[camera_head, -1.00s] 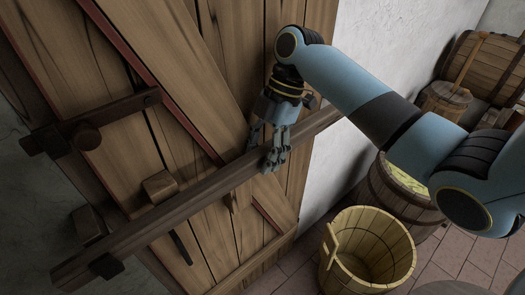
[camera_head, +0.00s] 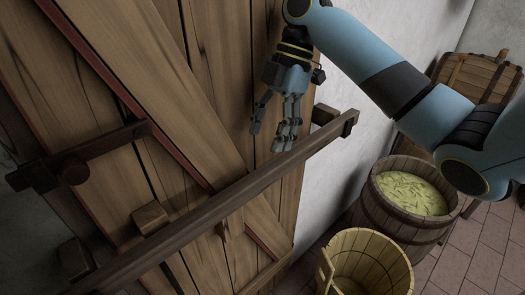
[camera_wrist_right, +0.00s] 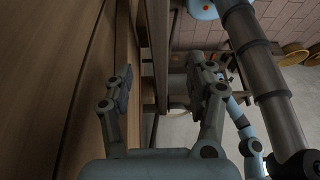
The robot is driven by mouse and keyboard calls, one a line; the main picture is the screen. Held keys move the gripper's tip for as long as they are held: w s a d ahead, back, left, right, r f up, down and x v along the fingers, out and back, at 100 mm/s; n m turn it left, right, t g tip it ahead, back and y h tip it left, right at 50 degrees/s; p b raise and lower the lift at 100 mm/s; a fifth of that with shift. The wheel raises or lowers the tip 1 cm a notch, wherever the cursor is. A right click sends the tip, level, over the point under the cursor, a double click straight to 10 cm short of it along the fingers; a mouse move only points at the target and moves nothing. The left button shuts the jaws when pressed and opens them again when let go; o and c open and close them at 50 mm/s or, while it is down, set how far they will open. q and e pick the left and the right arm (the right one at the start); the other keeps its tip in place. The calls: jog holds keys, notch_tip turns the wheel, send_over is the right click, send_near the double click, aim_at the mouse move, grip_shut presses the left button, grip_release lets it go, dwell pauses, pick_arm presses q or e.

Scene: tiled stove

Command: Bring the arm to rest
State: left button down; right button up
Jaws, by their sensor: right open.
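My right gripper (camera_head: 275,122) is open and empty in the head view, its fingers pointing down in front of the wooden door (camera_head: 190,85). It is just above the long dark wooden bar (camera_head: 235,195), and a small gap shows between the fingertips and the bar. In the right wrist view the two fingers of the right gripper (camera_wrist_right: 163,85) are spread apart, with nothing between them. My left gripper is not in view.
The bar slants across the door to a bracket (camera_head: 335,120) by the white wall (camera_head: 385,30). A wooden latch (camera_head: 95,155) is on the left. A yellowish bucket (camera_head: 370,260), a tub of green contents (camera_head: 410,195) and a barrel (camera_head: 475,75) stand on the tiled floor at the right.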

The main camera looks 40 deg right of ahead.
jog(key=shift+d+r, duration=0.15)
jog(key=shift+r, duration=0.2)
dwell(0.3)
